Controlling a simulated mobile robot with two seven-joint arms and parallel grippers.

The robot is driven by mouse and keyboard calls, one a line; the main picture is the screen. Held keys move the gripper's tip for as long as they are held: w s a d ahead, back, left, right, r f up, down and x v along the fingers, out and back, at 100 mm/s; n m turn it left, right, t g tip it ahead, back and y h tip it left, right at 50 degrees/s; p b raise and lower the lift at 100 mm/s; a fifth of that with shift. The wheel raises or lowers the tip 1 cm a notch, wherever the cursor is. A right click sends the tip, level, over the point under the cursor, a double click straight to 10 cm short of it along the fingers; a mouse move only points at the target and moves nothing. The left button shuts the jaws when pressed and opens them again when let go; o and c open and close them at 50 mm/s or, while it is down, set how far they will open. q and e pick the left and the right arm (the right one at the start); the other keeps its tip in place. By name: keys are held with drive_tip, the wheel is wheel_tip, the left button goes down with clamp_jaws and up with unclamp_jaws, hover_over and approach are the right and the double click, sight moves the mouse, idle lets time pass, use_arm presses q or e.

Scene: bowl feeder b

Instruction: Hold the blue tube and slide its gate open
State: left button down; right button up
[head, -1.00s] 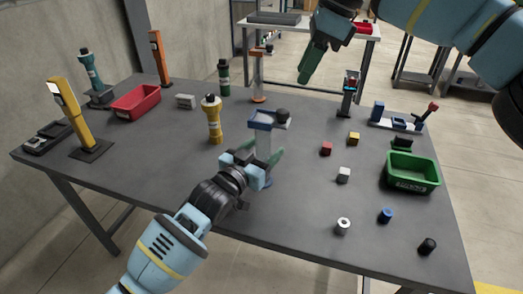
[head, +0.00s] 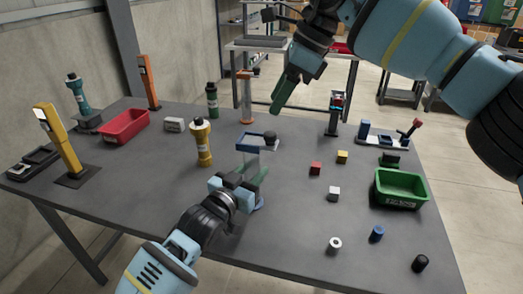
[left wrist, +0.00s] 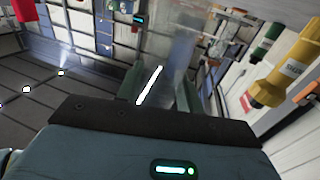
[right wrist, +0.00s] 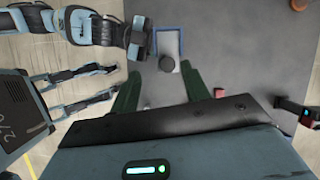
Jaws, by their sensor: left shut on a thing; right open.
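The blue tube (head: 262,165) is a clear upright tube with a blue rectangular frame (head: 249,146) on top and a blue foot. A dark round knob (head: 270,138) sits at the frame's right end; it also shows in the right wrist view (right wrist: 167,63). My left gripper (head: 258,182) is shut on the tube's clear body below the frame. In the left wrist view the tube between the fingers is see-through and hard to make out. My right gripper (head: 278,106) is open and empty above the table. In its wrist view the knob appears just beyond its fingertips (right wrist: 163,80).
A yellow bottle (head: 202,142) stands left of the blue tube, and an orange-based clear tube (head: 246,100) behind it. Small blocks, including a red one (head: 316,168), and a green bin (head: 402,190) are to the right. A red bin (head: 124,127) is at the left.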

sight(274, 137)
drive_tip(key=s+a+r+m+t+y, duration=0.1)
drive_tip(key=s+a+m+y, duration=0.2)
drive_tip(key=a+m+y, duration=0.35)
drive_tip(key=s+a+r+m+y, duration=0.1)
drive_tip(key=s+a+m+y, duration=0.35)
drive_tip(key=a+y, duration=0.3)
drive_tip(key=w+d+f+m+t+h, duration=0.1)
drive_tip(key=d+m+t, duration=0.5)
drive_tip(key=m, duration=0.5)
drive_tip(key=w+d+m+t+h, duration=0.1)
drive_tip(key=d+m+t, duration=0.2)
drive_tip(key=m+t, duration=0.65)
drive_tip(key=s+d+f+m+g+h, duration=0.1)
drive_tip(key=s+d+f+m+h, duration=0.3)
drive_tip(key=d+f+m+h, duration=0.9)
drive_tip(key=w+a+r+m+y, duration=0.1)
drive_tip(key=w+a, duration=0.2)
drive_tip(key=w+a+y, duration=0.1)
drive_tip(key=w+a, duration=0.2)
drive_tip(key=w, duration=0.1)
drive_tip(key=w+a+r+m+y, duration=0.1)
drive_tip(key=w+a+y, duration=0.1)
drive_tip(key=w+a, duration=0.1)
drive_tip(key=shift+w+a+r+m, duration=0.25)
drive_tip(key=shift+a+r+m, duration=0.05)
drive_tip(key=shift+a+m, duration=0.05)
drive_tip(key=shift+d, duration=0.1)
clamp_jaws()
